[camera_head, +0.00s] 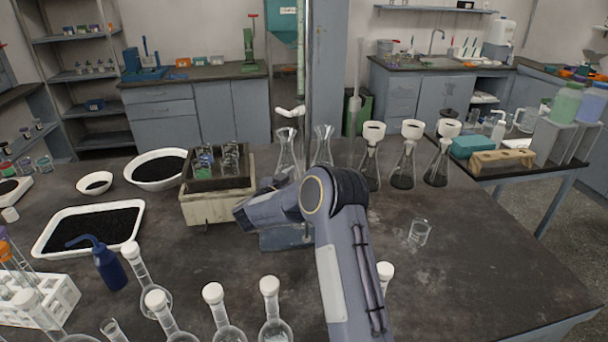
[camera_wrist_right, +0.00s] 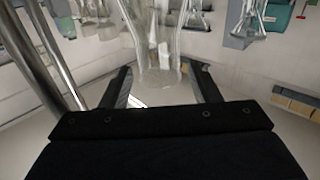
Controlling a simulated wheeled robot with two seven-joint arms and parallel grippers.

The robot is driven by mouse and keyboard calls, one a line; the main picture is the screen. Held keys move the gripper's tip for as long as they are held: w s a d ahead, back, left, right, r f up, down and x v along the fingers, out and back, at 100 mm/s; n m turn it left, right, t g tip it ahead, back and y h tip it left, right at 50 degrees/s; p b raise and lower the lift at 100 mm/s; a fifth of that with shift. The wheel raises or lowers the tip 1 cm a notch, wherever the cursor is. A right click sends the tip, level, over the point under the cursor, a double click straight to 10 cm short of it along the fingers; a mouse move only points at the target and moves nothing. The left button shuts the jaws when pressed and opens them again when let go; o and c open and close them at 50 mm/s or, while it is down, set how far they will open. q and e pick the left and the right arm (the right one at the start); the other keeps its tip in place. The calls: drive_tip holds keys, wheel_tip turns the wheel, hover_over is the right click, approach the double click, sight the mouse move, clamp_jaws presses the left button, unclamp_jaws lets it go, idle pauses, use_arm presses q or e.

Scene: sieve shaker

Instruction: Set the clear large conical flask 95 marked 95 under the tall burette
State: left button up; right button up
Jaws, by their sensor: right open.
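The tall burette (camera_head: 300,60) stands upright in the head view, its white stopcock (camera_head: 290,112) at the lower end. A clear conical flask (camera_head: 287,150) stands just below the stopcock, its lower part hidden by my right arm. A second clear conical flask (camera_head: 323,145) is just to its right, partly hidden. I cannot read 95 on either. My right gripper (camera_wrist_right: 160,78) is open in the right wrist view, with clear glass (camera_wrist_right: 158,45) between and beyond its fingers; I cannot tell whether they touch. In the head view its fingers are hidden. My left gripper is not in view.
A box of small glassware (camera_head: 212,208) stands left of my right arm. Flasks with white funnels (camera_head: 404,165) stand to the right, and a small beaker (camera_head: 419,232) nearer. White-stoppered flasks (camera_head: 214,305) line the front. The right front of the table is clear.

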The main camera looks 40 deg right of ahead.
drive_tip(key=b+v, duration=0.1)
drive_tip(key=v, duration=0.7)
drive_tip(key=shift+a, duration=0.3)
drive_tip(key=shift+s, duration=0.1)
